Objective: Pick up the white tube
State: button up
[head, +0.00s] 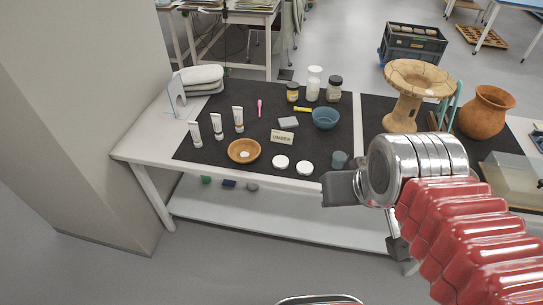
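Several upright tubes stand in a slanting row at the left of the black mat on the white table. The nearest is a white tube (195,133) with a dark cap at its base. A second white tube (217,127) stands to its right, and a third white tube (239,119) with an orange-brown band is farther right. Which one is meant is not clear. My gripper (338,190) is in front of the table's near edge, right of the tubes and well apart from them. Its dark fingers are seen from the side, so their opening is unclear.
A wooden bowl (244,151), two white lids, a card reading "UMBER" (282,137) and a blue bowl (326,118) lie on the mat (207,155). A clear upright panel (177,96) and folded white cloths (202,78) are behind the tubes. Jars stand at the back.

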aim_at(216, 122)
jog(key=k, duration=0.65)
jog(key=u, duration=0.3)
jog(key=i, duration=0.5)
jog(key=u, duration=0.8)
jog(key=i, duration=0.65)
jog(key=u, duration=0.6)
jog(key=i, duration=1.35)
jog(key=z, duration=0.1)
